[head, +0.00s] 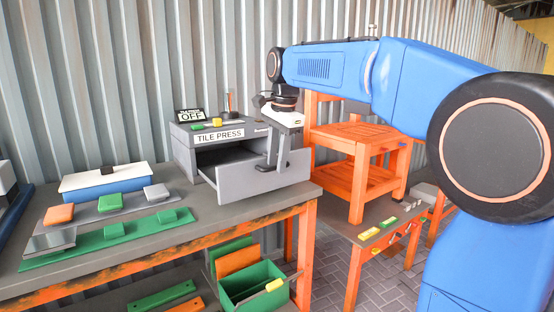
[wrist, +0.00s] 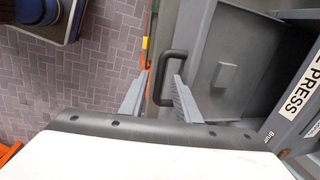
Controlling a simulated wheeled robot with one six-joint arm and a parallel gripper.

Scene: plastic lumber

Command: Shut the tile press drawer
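The grey tile press (head: 182,148) stands on the workbench, with a white "TILE PRESS" label that also shows in the wrist view (wrist: 300,92). Its drawer (head: 240,185) is pulled out toward the front right. A dark bar handle (wrist: 157,78) is on the drawer's front. My gripper (head: 277,160) is at the drawer front. In the wrist view its two grey fingers (wrist: 160,82) are apart, one on each side of the handle bar, with visible gaps. A small grey block-like shape (wrist: 225,76) shows in the drawer area.
Yellow and green pieces (head: 217,122) and an "OFF" sign (head: 189,115) are on top of the press. Coloured samples on strips (head: 110,232) lie left on the bench. An orange plastic stool (head: 357,170) stands right of the drawer. A green bin (head: 243,285) is below.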

